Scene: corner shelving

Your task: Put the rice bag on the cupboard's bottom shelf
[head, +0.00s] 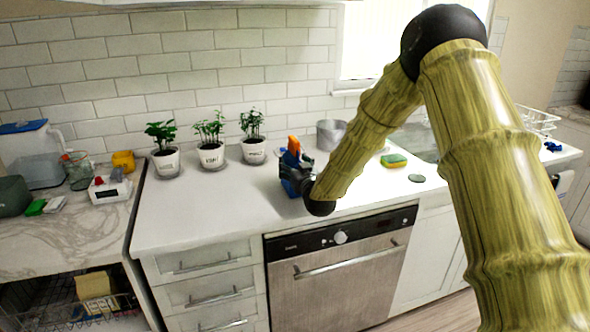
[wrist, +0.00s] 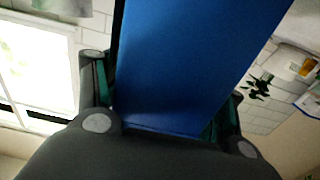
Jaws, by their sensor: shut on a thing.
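My gripper (head: 302,174) is above the counter, left of the sink. It is shut on a flat-sided blue package (head: 289,187), which fills the middle of the wrist view (wrist: 190,65) between the two fingers of my gripper (wrist: 165,100). I cannot read a label, so I cannot tell for sure that it is the rice bag. An orange part (head: 293,145) shows at its top in the head view; I cannot tell whether it belongs to the package. The lower left has an open shelf space with a wire basket (head: 95,312); I cannot tell whether this is the cupboard.
Three potted plants (head: 211,155) stand along the back wall. A metal pot (head: 330,135) and a sponge (head: 393,160) are right of my gripper, near the sink (head: 418,143). A dishwasher (head: 335,285) is below. The front left counter (head: 215,220) is clear.

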